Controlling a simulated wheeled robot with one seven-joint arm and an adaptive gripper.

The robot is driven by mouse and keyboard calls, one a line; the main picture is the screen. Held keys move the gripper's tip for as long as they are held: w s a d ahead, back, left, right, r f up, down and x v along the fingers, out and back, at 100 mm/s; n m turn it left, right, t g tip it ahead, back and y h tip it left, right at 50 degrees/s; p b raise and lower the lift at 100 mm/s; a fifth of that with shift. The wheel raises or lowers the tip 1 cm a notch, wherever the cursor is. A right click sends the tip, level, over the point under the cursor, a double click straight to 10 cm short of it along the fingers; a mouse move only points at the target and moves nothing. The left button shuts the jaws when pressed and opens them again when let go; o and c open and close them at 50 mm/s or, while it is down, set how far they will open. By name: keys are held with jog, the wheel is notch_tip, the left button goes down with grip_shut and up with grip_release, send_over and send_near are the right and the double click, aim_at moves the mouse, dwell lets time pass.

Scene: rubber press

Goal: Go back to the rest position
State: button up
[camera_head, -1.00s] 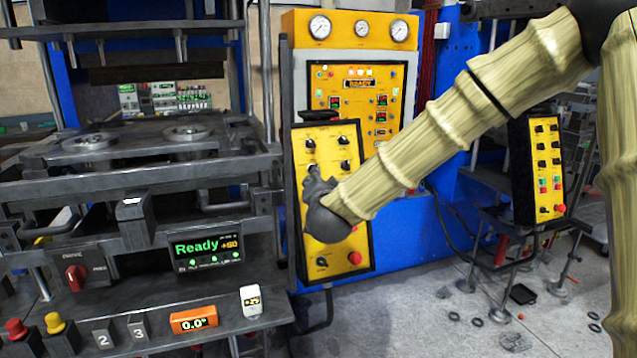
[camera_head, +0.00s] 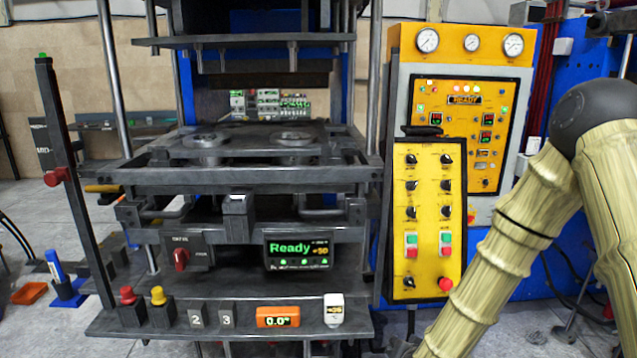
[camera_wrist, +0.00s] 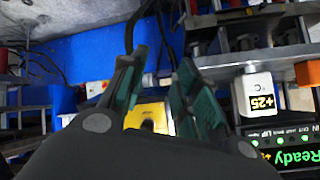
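My arm (camera_head: 508,248) is bent down at the right of the head view, and its end runs out through the bottom edge, so my gripper barely shows there, if at all. In the wrist view my gripper (camera_wrist: 160,66) has its two dark green-lined fingers apart, with nothing held between them. A yellow surface (camera_wrist: 146,114) shows behind the gap, out of focus and apart from the fingers.
The press (camera_head: 250,165) fills the left and middle, with a lit Ready display (camera_head: 297,254), an orange readout (camera_head: 278,317) and a white readout block (camera_wrist: 254,94) on its front. A yellow control panel (camera_head: 425,225) stands right of it. Grey floor lies below.

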jog(key=s+f+n+g, duration=0.3)
jog(key=s+f+g, duration=0.2)
jog(key=s+f, duration=1.25)
jog(key=s+d+f+n+g, duration=0.1)
jog(key=s+f+g, duration=0.1)
jog(key=s, duration=0.8)
jog(key=s+d+f+n+g, duration=0.1)
jog(key=s+f+g, duration=0.2)
jog(key=s, duration=0.8)
jog(key=shift+s+f, duration=0.25)
jog(key=shift+f, duration=0.7)
jog(key=shift+d, duration=0.15)
